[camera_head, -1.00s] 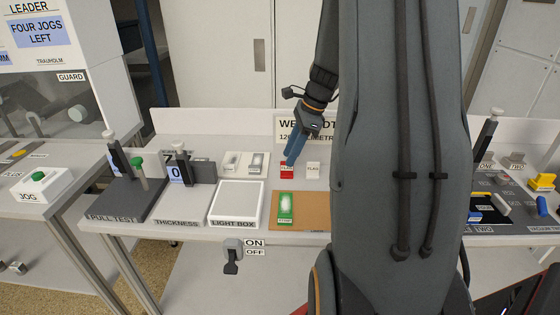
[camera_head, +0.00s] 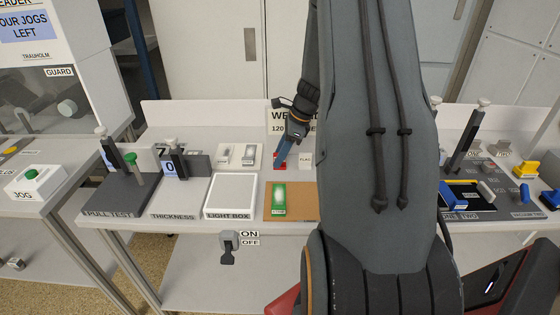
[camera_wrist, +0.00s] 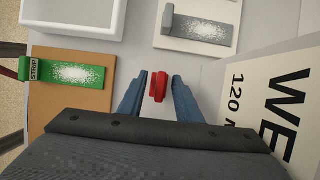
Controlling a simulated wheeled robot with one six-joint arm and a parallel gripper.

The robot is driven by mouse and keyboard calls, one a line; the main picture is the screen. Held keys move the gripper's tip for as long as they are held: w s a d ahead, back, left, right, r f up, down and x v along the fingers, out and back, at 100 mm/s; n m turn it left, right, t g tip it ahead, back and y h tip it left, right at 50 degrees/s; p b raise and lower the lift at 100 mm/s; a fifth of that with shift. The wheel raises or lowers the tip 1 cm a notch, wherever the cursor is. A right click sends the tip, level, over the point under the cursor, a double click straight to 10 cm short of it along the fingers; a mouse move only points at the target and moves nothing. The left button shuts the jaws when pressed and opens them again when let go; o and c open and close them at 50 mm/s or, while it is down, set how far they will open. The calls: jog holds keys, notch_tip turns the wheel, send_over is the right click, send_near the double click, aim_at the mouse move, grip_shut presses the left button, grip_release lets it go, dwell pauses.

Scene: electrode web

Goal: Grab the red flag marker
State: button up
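The red flag marker (camera_head: 280,166) is small and stands on the bench behind the tan mat. In the wrist view the red flag marker (camera_wrist: 158,87) is upright between the two blue fingers of my gripper (camera_wrist: 158,84). A gap shows on each side of it, so the fingers are open and do not touch it. In the head view my gripper (camera_head: 281,155) points down at the marker and its fingers partly cover it.
The tan mat (camera_head: 300,207) with a green strip (camera_head: 279,198) lies in front. A white light box (camera_head: 231,194) is to the left. A white sign (camera_wrist: 278,110) stands close behind.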

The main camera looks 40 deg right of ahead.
grip_shut()
